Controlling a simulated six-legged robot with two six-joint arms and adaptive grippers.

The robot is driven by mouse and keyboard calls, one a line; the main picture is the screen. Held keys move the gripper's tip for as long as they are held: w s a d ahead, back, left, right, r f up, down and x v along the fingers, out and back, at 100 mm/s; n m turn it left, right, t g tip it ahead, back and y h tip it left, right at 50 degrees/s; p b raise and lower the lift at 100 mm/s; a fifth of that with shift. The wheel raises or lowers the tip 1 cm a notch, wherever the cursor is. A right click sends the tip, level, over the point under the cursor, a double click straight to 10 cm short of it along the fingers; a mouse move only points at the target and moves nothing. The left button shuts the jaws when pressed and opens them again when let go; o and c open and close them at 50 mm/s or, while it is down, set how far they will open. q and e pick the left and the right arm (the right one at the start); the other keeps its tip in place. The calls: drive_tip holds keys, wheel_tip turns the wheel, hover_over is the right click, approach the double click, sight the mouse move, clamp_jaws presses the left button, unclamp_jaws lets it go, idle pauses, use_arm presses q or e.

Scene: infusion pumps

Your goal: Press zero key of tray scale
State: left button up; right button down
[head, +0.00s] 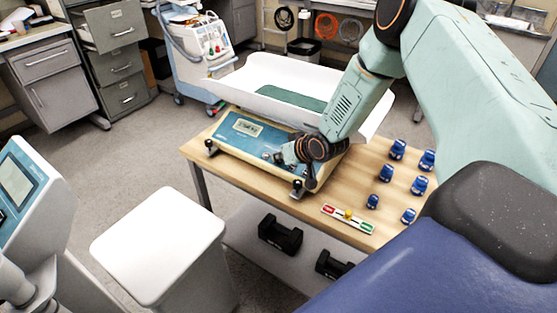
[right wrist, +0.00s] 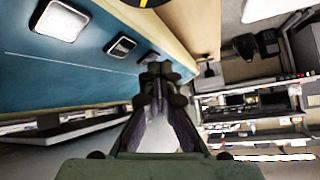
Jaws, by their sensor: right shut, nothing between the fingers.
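The tray scale (head: 232,146) stands on the wooden table, with a blue front panel, a lit display (head: 247,127) and a white tray (head: 262,78) on top. My right gripper (head: 284,156) is shut and empty at the right part of the blue panel and hides some of it. In the right wrist view, the shut fingertips (right wrist: 158,80) are close to the blue panel (right wrist: 75,75). My left gripper is not in view.
Several blue weights (head: 386,172) stand on the table (head: 330,200) to the right. A level strip with red and green ends (head: 347,218) lies near its front edge. Black dumbbell-like blocks (head: 280,234) sit on the shelf below. A white-topped bin (head: 160,240) stands at the left front.

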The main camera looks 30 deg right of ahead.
drive_tip(key=shift+s+a+r+p, duration=0.1)
drive_tip(key=shift+a+r+p, duration=0.15)
drive_tip(key=shift+r, duration=0.25)
drive_tip(key=r+p, duration=0.1)
drive_tip(key=a+r+p, duration=0.1)
drive_tip(key=r+p, duration=0.2)
drive_tip(key=p, duration=0.1)
drive_tip(key=shift+s+a+r, duration=0.3)
drive_tip(key=shift+s, duration=0.05)
idle(0.4)
